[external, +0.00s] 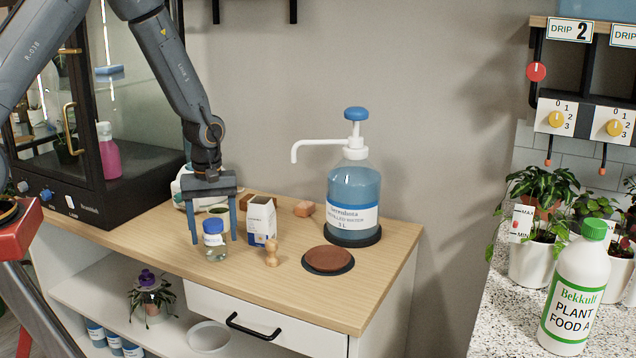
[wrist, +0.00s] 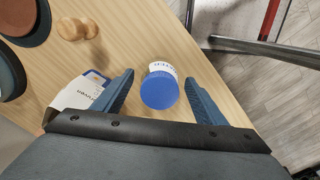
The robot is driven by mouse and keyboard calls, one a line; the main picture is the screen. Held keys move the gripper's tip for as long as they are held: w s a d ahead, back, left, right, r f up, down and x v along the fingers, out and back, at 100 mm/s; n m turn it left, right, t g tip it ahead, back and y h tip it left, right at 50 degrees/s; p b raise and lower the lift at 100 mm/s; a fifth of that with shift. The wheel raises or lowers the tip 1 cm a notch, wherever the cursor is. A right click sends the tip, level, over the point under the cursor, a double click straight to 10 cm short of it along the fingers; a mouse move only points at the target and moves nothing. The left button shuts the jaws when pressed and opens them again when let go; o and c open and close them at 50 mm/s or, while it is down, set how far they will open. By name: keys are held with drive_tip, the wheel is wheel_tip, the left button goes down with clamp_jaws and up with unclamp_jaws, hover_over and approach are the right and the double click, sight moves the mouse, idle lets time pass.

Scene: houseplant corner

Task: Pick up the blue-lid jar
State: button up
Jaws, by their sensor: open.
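The blue-lid jar (external: 215,240) is a small clear jar with a white label, upright near the front left of the wooden counter. In the wrist view its blue lid (wrist: 159,91) shows from above, between my two fingers and apart from both. My gripper (external: 212,238) points down over the jar with its blue fingers spread. In the wrist view my gripper (wrist: 160,92) is open and empty, and the jar is roughly centred between the fingers.
A white-and-blue carton (external: 261,221) stands just right of my gripper; in the wrist view it is close beside the left finger. A wooden figure (external: 271,252), a brown round pad (external: 328,260) and a large pump bottle (external: 353,190) are further right. The counter's front edge is close.

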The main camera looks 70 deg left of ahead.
drive_tip(key=shift+f, duration=0.95)
drive_tip(key=c, duration=1.2)
drive_tip(key=shift+c, duration=0.4)
drive_tip(key=shift+r, duration=0.15)
